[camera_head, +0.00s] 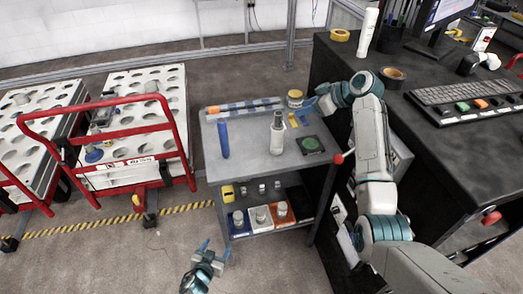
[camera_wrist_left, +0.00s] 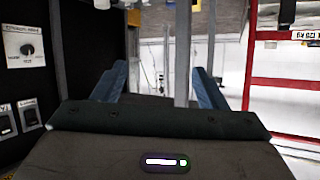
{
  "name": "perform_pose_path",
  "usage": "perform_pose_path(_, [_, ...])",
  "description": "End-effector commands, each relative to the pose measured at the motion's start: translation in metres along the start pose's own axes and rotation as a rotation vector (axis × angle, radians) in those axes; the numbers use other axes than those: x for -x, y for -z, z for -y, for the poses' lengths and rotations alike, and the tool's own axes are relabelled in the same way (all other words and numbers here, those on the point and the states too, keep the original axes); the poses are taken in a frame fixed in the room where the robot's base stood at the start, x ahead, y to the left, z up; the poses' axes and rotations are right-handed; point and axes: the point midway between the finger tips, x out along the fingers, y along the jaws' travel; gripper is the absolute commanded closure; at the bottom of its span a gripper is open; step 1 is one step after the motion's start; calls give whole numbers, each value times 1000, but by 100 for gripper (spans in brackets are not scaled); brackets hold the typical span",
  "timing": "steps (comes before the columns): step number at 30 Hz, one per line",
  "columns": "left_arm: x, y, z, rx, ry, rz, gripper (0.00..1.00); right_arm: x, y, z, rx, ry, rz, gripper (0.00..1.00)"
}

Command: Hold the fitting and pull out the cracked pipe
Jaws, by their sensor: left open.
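I cannot pick out a cracked pipe or a fitting for certain.
A red-handled trolley (camera_head: 115,160) is at left. A black desk (camera_head: 440,150) with a keyboard (camera_head: 470,95) is at right.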

Motion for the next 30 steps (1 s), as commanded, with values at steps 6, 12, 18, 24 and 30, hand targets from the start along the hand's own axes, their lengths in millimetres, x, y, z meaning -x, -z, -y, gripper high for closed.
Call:
perform_pose_path(6, [-20, 133, -18, -64, -94, -250, 34, 0, 0, 0, 0, 0, 0, 64])
perform_pose_path(12, [-23, 252, -39, -132, -195, -428, 34, 0, 0, 0, 0, 0, 0, 64])
perform_pose_path(18, [-65, 334, -63, -46, -253, -442, 34, 0, 0, 0, 0, 0, 0, 64])
perform_pose_path(24, [-84, 377, -75, 7, -278, -438, 34, 0, 0, 0, 0, 0, 0, 64])
perform_pose_path(30, [-96, 391, -80, 20, -284, -435, 34, 0, 0, 0, 0, 0, 0, 64])
